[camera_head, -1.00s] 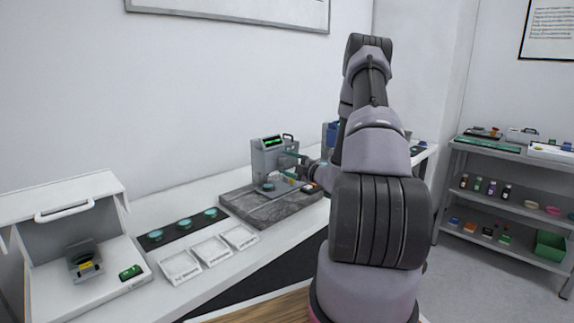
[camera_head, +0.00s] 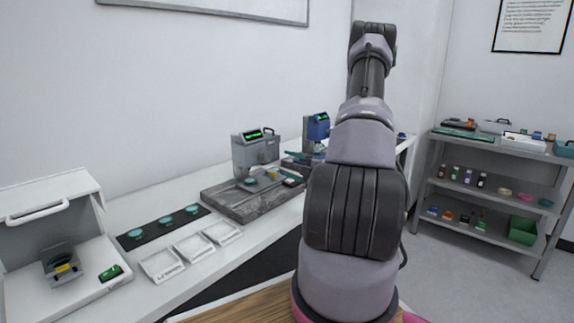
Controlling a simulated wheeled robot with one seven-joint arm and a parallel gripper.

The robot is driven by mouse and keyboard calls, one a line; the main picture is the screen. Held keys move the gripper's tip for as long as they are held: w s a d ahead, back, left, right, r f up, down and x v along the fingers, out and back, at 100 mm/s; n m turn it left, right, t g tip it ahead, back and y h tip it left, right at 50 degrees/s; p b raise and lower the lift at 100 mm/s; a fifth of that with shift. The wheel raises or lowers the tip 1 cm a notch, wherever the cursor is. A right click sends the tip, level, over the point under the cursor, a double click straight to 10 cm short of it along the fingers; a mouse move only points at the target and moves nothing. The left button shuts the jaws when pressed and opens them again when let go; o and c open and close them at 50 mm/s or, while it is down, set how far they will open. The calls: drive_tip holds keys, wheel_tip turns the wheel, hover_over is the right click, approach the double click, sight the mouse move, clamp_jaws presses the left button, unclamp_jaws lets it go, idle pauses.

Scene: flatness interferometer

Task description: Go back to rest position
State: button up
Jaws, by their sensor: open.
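My arm (camera_head: 352,205) rises in front of the bench and bends over at the top. My gripper cannot be made out; the arm's own links hide that part of the view. The grey instrument with a green-lit display (camera_head: 250,152) stands on a dark stone slab (camera_head: 235,207) to the left of my arm. Small pieces lie on the slab's top, too small to tell apart. A blue instrument (camera_head: 316,127) stands farther back, partly hidden by my arm.
On the white bench (camera_head: 217,256) are a dark strip (camera_head: 149,236) with three teal discs, three white trays (camera_head: 195,248), and an open white hooded box (camera_head: 30,285) at left. A grey shelf unit (camera_head: 490,197) with bottles and bins stands at right, with floor between.

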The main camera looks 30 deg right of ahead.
drive_tip(key=s+a+r+n+g+y, duration=0.2)
drive_tip(key=a+r+n+g+y, duration=0.35)
drive_tip(key=a+r+n, duration=0.55)
drive_tip(key=s+a+r+n+g, duration=0.35)
drive_tip(key=s+a+n, duration=0.2)
drive_tip(key=n, duration=0.25)
drive_tip(key=s+a+r+n+g, duration=0.3)
drive_tip(key=s+a+n+g, duration=0.1)
drive_tip(key=a+n, duration=0.3)
drive_tip(key=s+r+n+t+h, duration=0.1)
drive_tip(key=s+r+n+h, duration=0.4)
drive_tip(key=n, duration=0.6)
drive_tip(key=s+d+r+n+t+h, duration=0.1)
drive_tip(key=s+r+n+h, duration=0.3)
drive_tip(key=s+n, duration=0.6)
drive_tip(key=shift+s+r+n+t+h, duration=0.3)
drive_tip(key=shift+r+n+t, duration=0.3)
drive_tip(key=shift+r+n, duration=0.4)
